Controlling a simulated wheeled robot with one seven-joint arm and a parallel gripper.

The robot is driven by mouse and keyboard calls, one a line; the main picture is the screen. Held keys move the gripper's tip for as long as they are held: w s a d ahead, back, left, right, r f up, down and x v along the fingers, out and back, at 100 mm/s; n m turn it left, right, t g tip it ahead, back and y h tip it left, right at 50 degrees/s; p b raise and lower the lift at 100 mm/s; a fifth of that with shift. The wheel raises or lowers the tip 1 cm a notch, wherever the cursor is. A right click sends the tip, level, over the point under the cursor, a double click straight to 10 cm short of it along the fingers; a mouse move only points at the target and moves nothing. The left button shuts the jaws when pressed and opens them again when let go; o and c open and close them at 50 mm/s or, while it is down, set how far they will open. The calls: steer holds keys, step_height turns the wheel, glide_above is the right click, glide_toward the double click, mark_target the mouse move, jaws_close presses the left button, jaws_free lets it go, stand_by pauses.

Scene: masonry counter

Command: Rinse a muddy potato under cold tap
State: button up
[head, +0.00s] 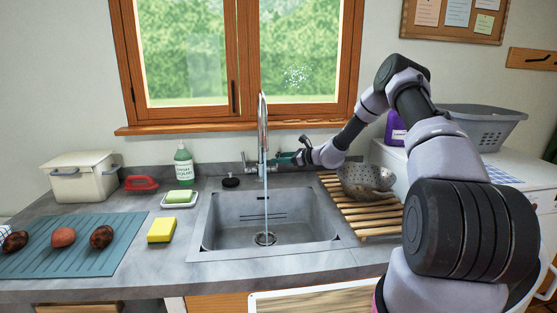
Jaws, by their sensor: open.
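Three reddish-brown potatoes lie in a row on a teal ribbed mat (88,258) at the left of the counter: a left potato (15,241), a middle potato (63,237) and a right potato (101,237). Dark patches show on the left and right ones. The tall chrome tap (262,125) stands behind the sink (232,228), and a thin stream of water (266,205) falls to the drain (265,239). My gripper (283,159) is beside the tap base, on its right, open and with no object seen in it. Whether it touches the tap lever is unclear.
A metal colander (366,181) sits on a wooden rack (362,219) at the right.

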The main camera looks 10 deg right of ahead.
steer(key=v, duration=1)
steer(key=shift+s+r, duration=0.1)
